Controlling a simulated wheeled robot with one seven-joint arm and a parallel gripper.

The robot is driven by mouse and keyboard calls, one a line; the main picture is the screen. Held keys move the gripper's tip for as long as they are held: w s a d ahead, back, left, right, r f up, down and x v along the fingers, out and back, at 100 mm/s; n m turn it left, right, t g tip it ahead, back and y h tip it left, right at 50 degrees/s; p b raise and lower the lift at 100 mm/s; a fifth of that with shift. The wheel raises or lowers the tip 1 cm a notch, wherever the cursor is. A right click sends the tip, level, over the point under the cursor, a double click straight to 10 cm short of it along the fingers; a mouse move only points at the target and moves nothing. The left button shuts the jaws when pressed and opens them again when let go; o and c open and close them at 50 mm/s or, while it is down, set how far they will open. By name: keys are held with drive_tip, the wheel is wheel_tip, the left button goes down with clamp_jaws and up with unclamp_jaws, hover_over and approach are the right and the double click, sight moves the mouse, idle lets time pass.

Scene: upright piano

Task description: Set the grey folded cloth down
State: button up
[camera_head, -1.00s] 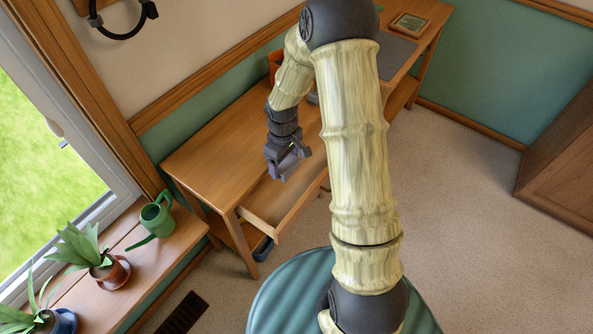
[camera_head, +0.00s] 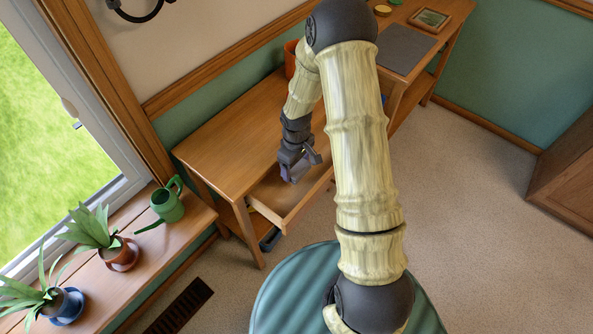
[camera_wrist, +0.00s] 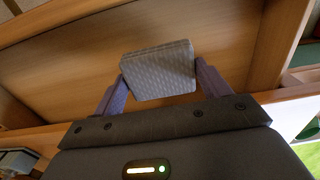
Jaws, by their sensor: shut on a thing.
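The grey folded cloth (camera_wrist: 158,70) is a small textured block in the wrist view, held between the two purple-grey fingers of my gripper (camera_wrist: 158,85). My gripper is shut on it. In the head view my gripper (camera_head: 293,172) points down over the open drawer (camera_head: 272,212) of the wooden desk (camera_head: 235,125). The wrist view shows the drawer's bare wooden floor (camera_wrist: 225,45) beyond the cloth. I cannot tell the gap between the cloth and the drawer floor. In the head view the cloth is too small to make out clearly.
A windowsill bench with a green watering can (camera_head: 168,203) and potted plants (camera_head: 118,250) lies at the left. An orange pot (camera_head: 290,58) stands at the desk's back. A grey mat (camera_head: 405,50) and a picture frame (camera_head: 430,19) lie at the far end. Carpet at the right is clear.

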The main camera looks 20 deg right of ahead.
sight(296, 171)
drive_tip(key=shift+f, duration=1.85)
drive_tip(key=shift+f, duration=0.15)
drive_tip(key=o, duration=1)
drive_tip(key=shift+o, duration=0.2)
wheel_tip(296, 171, up, 12)
drive_tip(key=shift+f+p, duration=0.1)
drive_tip(key=shift+p, duration=0.3)
drive_tip(key=shift+r, duration=0.25)
